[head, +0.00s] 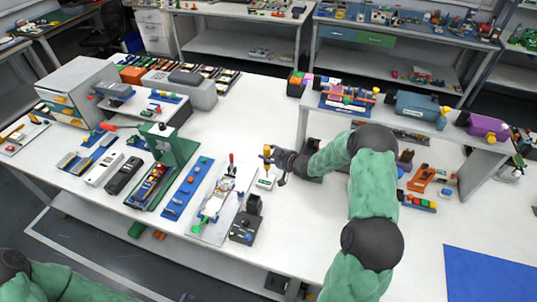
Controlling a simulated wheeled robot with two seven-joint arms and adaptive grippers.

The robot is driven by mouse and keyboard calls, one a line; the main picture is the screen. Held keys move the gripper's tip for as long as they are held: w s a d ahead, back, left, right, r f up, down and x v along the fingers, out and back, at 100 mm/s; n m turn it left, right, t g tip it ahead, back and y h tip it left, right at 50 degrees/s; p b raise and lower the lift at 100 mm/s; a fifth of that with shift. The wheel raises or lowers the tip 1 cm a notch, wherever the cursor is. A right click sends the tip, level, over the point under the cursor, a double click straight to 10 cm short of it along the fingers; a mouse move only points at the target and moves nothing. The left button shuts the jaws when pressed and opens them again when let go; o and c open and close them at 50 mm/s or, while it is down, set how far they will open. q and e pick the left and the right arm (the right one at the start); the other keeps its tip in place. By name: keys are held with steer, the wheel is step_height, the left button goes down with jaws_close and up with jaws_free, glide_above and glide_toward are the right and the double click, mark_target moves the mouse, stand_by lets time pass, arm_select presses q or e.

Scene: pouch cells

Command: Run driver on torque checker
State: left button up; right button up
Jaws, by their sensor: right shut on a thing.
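My right gripper (272,163) is over the white table, right of the centre row of fixtures, and is shut on a small driver with a yellow top (267,152). The driver looks roughly upright. A small white box-like device (265,179), which looks like the torque checker, stands directly below the driver. I cannot tell whether the driver's tip touches it. My left arm shows at the bottom left, but its gripper is out of view.
A black device (245,220) and a white fixture board (220,203) stand to the left of the checker. A green press (175,147) is further left. A raised shelf (350,112) with tools is behind my right arm. A blue mat (488,274) lies at the right.

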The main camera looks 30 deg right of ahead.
mark_target(269, 147)
steer(key=shift+f+b, duration=0.3)
steer(key=shift+f, duration=0.05)
stand_by(0.9)
steer(key=shift+s+f, duration=0.1)
steer(key=shift+f, duration=0.1)
stand_by(0.5)
steer(key=shift+r, duration=0.2)
steer(key=shift+r+p, duration=2.45)
steer(key=shift+r, duration=1)
